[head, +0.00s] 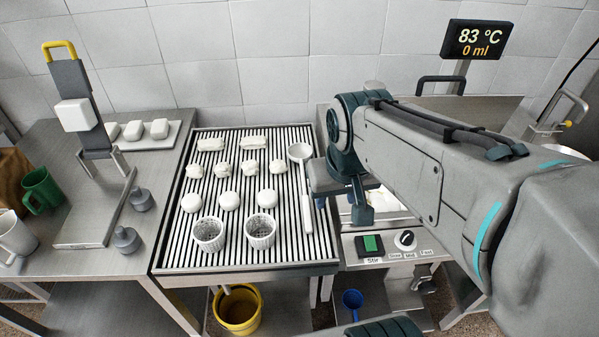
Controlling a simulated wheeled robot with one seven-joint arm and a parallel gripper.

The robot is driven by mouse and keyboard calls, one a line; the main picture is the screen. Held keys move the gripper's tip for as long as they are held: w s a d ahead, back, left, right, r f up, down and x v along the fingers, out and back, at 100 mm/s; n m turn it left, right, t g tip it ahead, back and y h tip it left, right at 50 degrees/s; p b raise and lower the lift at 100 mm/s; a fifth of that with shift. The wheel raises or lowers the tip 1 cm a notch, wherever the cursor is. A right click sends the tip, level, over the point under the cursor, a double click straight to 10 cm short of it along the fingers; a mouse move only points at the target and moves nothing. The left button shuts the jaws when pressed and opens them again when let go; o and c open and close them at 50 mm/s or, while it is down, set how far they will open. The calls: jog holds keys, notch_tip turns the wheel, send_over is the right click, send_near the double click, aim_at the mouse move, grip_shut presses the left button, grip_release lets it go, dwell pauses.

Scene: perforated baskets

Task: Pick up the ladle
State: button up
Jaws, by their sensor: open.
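The ladle (307,210) lies on the slatted rack (165,232), along its right side. Its round bowl is at the far end and its pale handle runs toward the front edge. My gripper (341,205) is just to the right of the ladle, over the rack's right edge and the machine beside it. It is open, with one finger close to the handle and the other farther right. Nothing shows between the fingers. My arm comes in from the right and hides part of the machine.
Two perforated baskets (208,234) and (260,231) stand at the rack's front, with several white lumps (229,201) behind. A control panel (372,246) is at right. A press-like stand (97,205) and a green mug (42,188) are at left. A yellow bucket (238,310) sits below.

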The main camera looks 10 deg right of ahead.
jog(key=w+f+g+b, duration=0.2)
jog(key=w+f, duration=0.2)
jog(key=w, duration=0.6)
jog(key=m+g+b, duration=0.1)
jog(key=b, duration=0.1)
send_near(306, 202)
jog(key=f, duration=0.4)
jog(key=shift+d, duration=0.25)
jog(key=shift+s+a+f+p, duration=0.1)
jog(key=shift+f+p, duration=0.3)
jog(key=shift+f, duration=0.9)
jog(key=shift+a+f+p, duration=0.1)
jog(key=shift+f+p, duration=0.3)
jog(key=shift+f, duration=0.95)
grip_shut()
